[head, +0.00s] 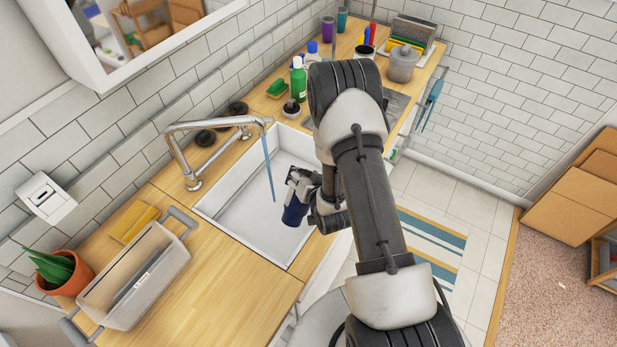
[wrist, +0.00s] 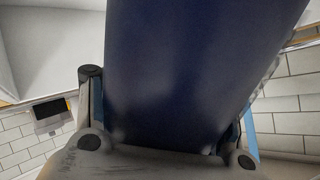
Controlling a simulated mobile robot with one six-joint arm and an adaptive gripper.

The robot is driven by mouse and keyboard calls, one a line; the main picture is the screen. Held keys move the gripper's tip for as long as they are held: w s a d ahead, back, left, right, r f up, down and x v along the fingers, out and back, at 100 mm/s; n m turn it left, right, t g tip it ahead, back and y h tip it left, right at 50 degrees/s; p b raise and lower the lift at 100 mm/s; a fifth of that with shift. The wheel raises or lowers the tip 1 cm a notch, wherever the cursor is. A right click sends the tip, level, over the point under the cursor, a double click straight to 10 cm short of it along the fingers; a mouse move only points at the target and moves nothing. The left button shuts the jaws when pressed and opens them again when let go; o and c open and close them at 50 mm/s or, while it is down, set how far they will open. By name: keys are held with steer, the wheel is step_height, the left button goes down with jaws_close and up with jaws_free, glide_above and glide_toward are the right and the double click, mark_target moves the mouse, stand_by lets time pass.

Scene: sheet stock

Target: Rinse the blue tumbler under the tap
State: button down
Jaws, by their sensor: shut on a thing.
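The blue tumbler (head: 293,212) is in my gripper (head: 298,186), over the right part of the white sink (head: 232,212). In the wrist view the tumbler (wrist: 190,75) fills the middle, between the two fingers of my gripper (wrist: 165,140), which is shut on it. The metal tap (head: 215,123) arches over the sink from the left. A thin blue stream of water (head: 269,170) falls from its spout into the sink. The tumbler is to the right of the stream, apart from it in the head view. Its opening cannot be made out.
Behind the sink stand a green bottle (head: 298,80), a white bottle with a blue cap (head: 312,55) and a green sponge (head: 277,88). A grey bin (head: 135,275) and a potted plant (head: 62,272) stand at front left. My arm hides part of the counter's right side.

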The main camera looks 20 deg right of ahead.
steer(key=w+a, duration=0.6)
steer(key=w, duration=0.2)
stand_by(0.4)
steer(key=shift+w, duration=0.15)
stand_by(1.6)
steer(key=shift+w+a+b, duration=0.15)
steer(key=shift+w+b, duration=0.55)
steer(key=shift+w, duration=0.5)
steer(key=shift+a, duration=0.1)
steer(key=shift+a+b, duration=0.3)
stand_by(0.7)
steer(key=shift+s, duration=0.15)
stand_by(0.4)
